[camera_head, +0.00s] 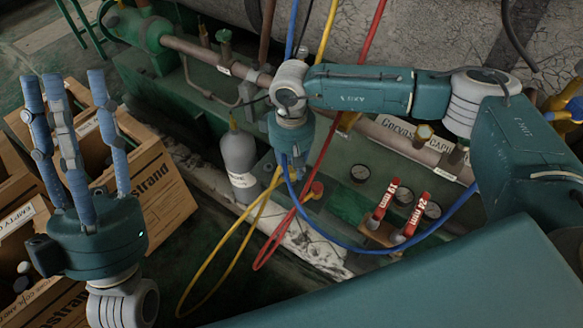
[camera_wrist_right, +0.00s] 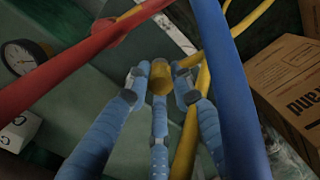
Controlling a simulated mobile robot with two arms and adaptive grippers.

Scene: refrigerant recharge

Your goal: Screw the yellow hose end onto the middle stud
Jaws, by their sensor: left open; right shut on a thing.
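My right gripper (camera_head: 292,160) points down in the middle of the head view, its fingertips mostly hidden by its own body. In the right wrist view its blue fingers (camera_wrist_right: 160,88) close around a brass-yellow cylinder, which looks like the yellow hose end (camera_wrist_right: 160,76). The yellow hose (camera_head: 231,245) hangs in a loop below this gripper, and it passes beside the fingers in the wrist view (camera_wrist_right: 189,135). I cannot make out the middle stud or whether the hose end touches it. My left gripper (camera_head: 75,85) is open and empty at the left, fingers up.
A red hose (camera_head: 293,212) and a blue hose (camera_head: 345,245) hang close to the right gripper. A grey cylinder (camera_head: 239,152) stands to its left. Cardboard boxes (camera_head: 160,190) stand behind the left gripper.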

